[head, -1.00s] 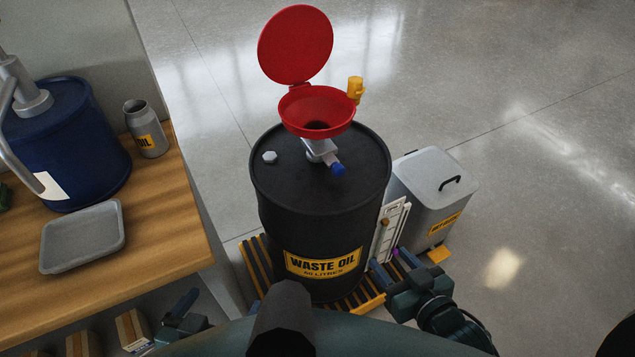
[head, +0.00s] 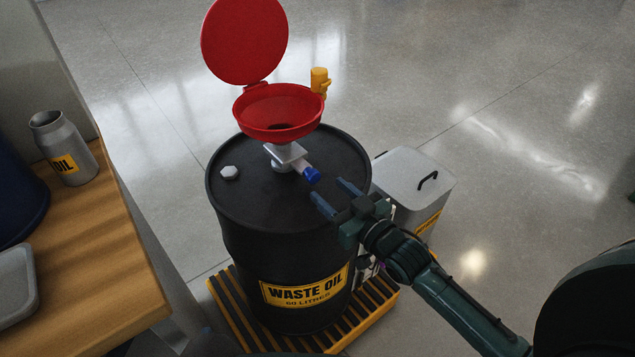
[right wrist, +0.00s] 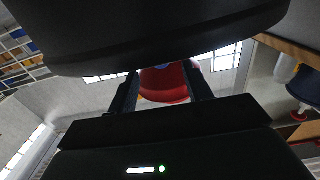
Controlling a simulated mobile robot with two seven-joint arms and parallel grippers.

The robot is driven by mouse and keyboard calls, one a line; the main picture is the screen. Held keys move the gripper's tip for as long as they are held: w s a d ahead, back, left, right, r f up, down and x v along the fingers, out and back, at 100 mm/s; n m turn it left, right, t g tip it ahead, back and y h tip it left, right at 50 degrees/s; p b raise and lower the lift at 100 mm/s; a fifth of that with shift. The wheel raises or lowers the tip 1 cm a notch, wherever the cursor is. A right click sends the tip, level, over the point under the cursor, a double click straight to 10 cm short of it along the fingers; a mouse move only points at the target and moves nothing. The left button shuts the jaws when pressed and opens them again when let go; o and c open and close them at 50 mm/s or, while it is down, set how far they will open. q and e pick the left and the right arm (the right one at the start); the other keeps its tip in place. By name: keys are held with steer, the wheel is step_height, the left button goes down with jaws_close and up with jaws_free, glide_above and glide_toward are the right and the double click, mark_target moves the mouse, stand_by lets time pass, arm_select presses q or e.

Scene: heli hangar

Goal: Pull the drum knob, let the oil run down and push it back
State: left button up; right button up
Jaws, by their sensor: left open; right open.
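The black waste oil drum (head: 290,240) stands upright with a red funnel (head: 279,112) on top, its round red lid (head: 243,40) raised. A grey valve fitting (head: 285,155) under the funnel carries the blue knob (head: 312,175), which points toward the front right. My right gripper (head: 333,195) is open and empty over the drum's right rim, its fingers just short of the knob. In the right wrist view, my right gripper (right wrist: 163,78) has the red funnel (right wrist: 165,88) showing between its spread fingers. No left gripper fingers can be made out. No oil is visible.
A wooden bench (head: 110,270) with a grey oil can (head: 64,150) and a grey tray (head: 15,285) is on the left. The drum stands on a yellow-edged slatted pallet (head: 228,308). A grey lidded bin (head: 412,185) is behind right. Open floor lies right.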

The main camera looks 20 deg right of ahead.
mark_target(316, 179)
steer(key=x, duration=0.5)
jaws_close()
stand_by(0.5)
